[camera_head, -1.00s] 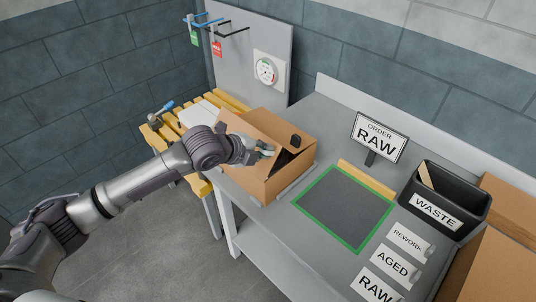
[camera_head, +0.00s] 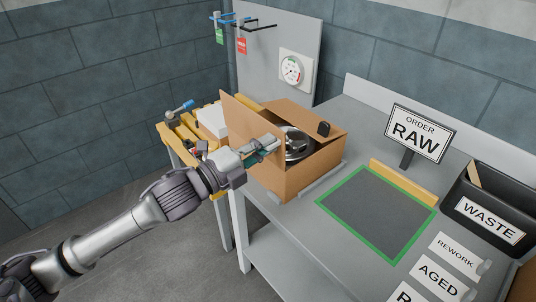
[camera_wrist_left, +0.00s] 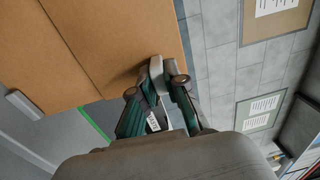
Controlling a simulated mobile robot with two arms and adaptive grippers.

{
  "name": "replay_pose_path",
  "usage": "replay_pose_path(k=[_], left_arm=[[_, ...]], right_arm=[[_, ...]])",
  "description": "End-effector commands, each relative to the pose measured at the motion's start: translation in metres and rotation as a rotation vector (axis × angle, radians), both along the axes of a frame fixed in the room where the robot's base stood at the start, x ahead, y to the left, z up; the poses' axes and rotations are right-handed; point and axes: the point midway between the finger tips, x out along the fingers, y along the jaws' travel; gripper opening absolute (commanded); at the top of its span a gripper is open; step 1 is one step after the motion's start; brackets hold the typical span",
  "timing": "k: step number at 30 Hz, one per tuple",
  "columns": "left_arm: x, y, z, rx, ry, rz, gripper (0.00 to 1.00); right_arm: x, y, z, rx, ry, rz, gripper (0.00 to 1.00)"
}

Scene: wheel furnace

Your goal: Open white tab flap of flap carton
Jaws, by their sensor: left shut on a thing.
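The brown flap carton (camera_head: 297,183) stands on the grey bench, partly open. The white tab flap (camera_head: 237,120) is raised steeply on the carton's left side; its brown board also fills the upper left of the left wrist view (camera_wrist_left: 120,40). My left gripper (camera_head: 265,150) is at the flap's edge, shut on its pale tab (camera_wrist_left: 160,72). The fingers mostly hide the tab in the head view. The other flap (camera_head: 300,116), with a black tab (camera_head: 323,129), still slopes over the back of the carton. A metallic wheel (camera_head: 297,145) shows inside. My right gripper is out of view.
A green-framed dark mat (camera_head: 377,210) lies right of the carton, empty. Beyond it are an ORDER RAW sign (camera_head: 417,133), a black WASTE bin (camera_head: 485,215) and label plates. A yellow slatted table (camera_head: 175,135) with tools adjoins on the left.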

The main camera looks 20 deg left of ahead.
Motion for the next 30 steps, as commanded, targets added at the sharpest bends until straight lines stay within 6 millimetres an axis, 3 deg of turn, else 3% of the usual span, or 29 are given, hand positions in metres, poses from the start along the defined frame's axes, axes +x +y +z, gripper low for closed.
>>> replay_pose_path(k=[17, 18, 21, 30], left_arm=[[-0.0001, 0.0025, -0.0007, -0.013, -0.023, 0.005, 0.00], [-0.0001, 0.0025, -0.0008, -0.013, -0.023, 0.005, 0.19], [-0.0003, 0.0022, -0.0009, -0.014, -0.022, 0.004, 0.36], [-0.0011, 0.0016, -0.0013, -0.014, -0.021, 0.002, 0.39]], right_arm=[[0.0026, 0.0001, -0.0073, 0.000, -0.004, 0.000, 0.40], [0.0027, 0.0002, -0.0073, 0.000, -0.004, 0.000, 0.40], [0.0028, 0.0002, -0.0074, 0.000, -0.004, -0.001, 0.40], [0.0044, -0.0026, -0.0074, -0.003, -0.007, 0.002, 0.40]])
